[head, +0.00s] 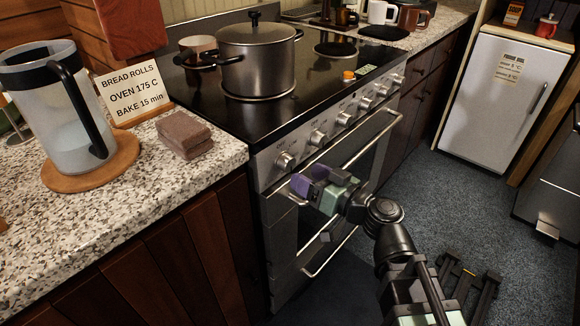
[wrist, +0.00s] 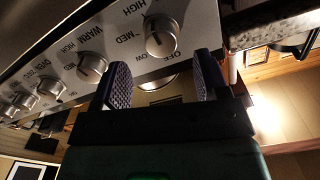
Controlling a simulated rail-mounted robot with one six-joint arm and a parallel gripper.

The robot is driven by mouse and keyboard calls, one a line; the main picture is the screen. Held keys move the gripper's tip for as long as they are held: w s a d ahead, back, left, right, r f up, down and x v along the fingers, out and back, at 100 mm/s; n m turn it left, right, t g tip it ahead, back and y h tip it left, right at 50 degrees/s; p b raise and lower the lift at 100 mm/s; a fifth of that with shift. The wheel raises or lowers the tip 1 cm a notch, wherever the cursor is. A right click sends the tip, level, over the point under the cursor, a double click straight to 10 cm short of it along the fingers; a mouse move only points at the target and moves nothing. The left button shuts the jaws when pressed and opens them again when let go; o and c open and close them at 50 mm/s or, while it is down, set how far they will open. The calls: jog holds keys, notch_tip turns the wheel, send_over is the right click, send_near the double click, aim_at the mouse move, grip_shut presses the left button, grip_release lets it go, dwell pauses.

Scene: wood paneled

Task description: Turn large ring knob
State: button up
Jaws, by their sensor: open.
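The stove's control panel (wrist: 120,45) carries a row of silver ring knobs with level markings such as HIGH, MED, LOW and OFF. In the head view, the leftmost knob (head: 285,160) is nearest my gripper (head: 308,185), which is just below and to its right. In the wrist view, my gripper (wrist: 162,82) has its two purple pads apart, with no knob between them. The nearest knob (wrist: 161,37) lies beyond the gap, clear of both pads. Which knob is marked for the large ring cannot be read.
The oven door handle (head: 370,140) runs below the panel, close to my gripper. A steel pot (head: 257,65) stands on the cooktop. A fridge (head: 505,100) stands at right.

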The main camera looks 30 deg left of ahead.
aim_at(291, 167)
jog(key=a, duration=0.6)
jog(key=shift+w, duration=0.35)
jog(key=shift+c, duration=0.2)
jog(key=c, duration=0.9)
